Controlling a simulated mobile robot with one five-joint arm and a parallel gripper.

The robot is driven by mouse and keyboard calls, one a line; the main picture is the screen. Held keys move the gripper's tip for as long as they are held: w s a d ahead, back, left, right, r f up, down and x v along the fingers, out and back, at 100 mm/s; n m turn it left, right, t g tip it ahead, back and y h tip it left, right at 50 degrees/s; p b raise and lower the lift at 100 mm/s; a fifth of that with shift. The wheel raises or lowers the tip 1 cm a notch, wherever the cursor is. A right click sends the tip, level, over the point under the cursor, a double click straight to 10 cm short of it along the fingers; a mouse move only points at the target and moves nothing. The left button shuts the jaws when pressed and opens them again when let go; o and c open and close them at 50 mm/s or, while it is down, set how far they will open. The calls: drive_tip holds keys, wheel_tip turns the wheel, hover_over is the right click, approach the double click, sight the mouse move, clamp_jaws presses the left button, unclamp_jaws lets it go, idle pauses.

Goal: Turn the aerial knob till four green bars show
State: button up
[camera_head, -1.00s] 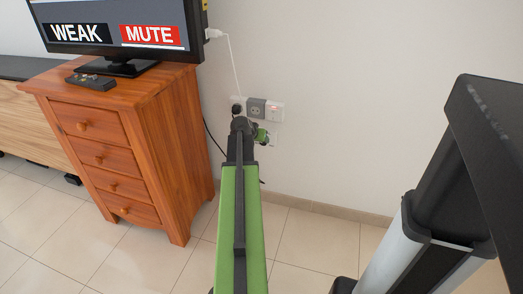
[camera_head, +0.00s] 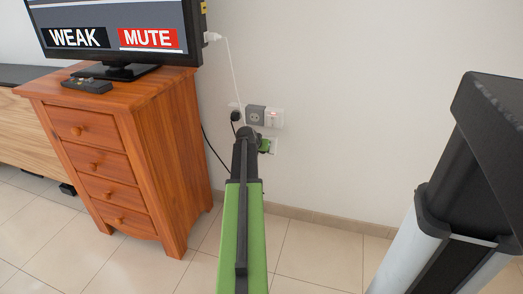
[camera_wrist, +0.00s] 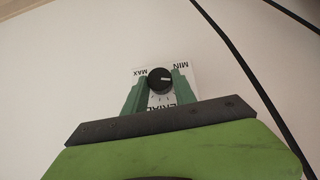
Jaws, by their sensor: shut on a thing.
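The aerial knob (camera_wrist: 158,84) is black and round with a white pointer mark, on a white wall plate (camera_wrist: 164,67) lettered MAX at left and MIN at right, upside down in the wrist view. Its pointer lies toward the right, the MIN side. My gripper (camera_wrist: 158,92) has its green fingers shut on the knob, one on each side. In the head view my gripper (camera_head: 264,146) is at the wall plate and the knob is hidden. The television (camera_head: 110,36) shows WEAK and a red MUTE label; its top is cut off, and no green bars are visible.
A wooden chest of drawers (camera_head: 140,150) carries the television and a remote (camera_head: 87,85), left of my arm. Sockets (camera_head: 262,116) with a black plug sit above the plate. Cables hang along the wall (camera_head: 350,100).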

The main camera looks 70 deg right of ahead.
clamp_jaws()
drive_tip(key=shift+w+f+n+g+h+b, duration=0.15)
drive_tip(key=shift+n+g+b, duration=0.5)
drive_tip(key=shift+g, duration=0.45)
drive_tip(key=shift+w+f+n+g+h+b, duration=0.15)
drive_tip(key=shift+n+g+b, duration=0.5)
drive_tip(key=shift+g, duration=0.45)
drive_tip(key=shift+a+r, duration=0.1)
drive_tip(key=shift+r, duration=0.05)
drive_tip(key=o, duration=0.9)
unclamp_jaws()
